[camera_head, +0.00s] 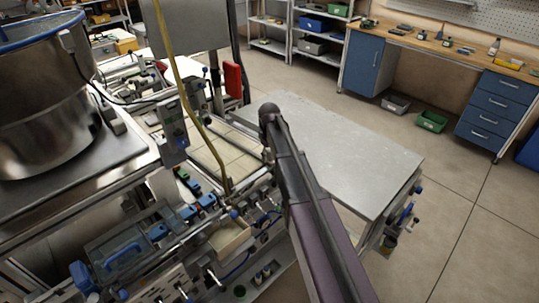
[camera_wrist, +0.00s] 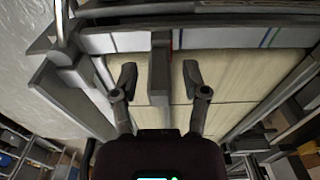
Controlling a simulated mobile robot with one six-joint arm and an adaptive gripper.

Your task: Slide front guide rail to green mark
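In the wrist view my gripper (camera_wrist: 159,82) is open, its two dark fingers spread apart. A grey upright bar (camera_wrist: 160,62) lies between the fingers, with gaps on both sides. It may be part of the front guide rail, but I cannot tell for sure. Pale tan panels (camera_wrist: 228,78) lie behind it. In the head view my arm reaches over the machine, and my gripper cannot be made out.
In the head view a grey table (camera_head: 345,150) stands right of the machine. A large steel drum (camera_head: 45,90) stands at left, and a yellow hose (camera_head: 182,90) hangs over the machine. A workbench (camera_head: 455,50) and shelves are at the back. Floor at right is clear.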

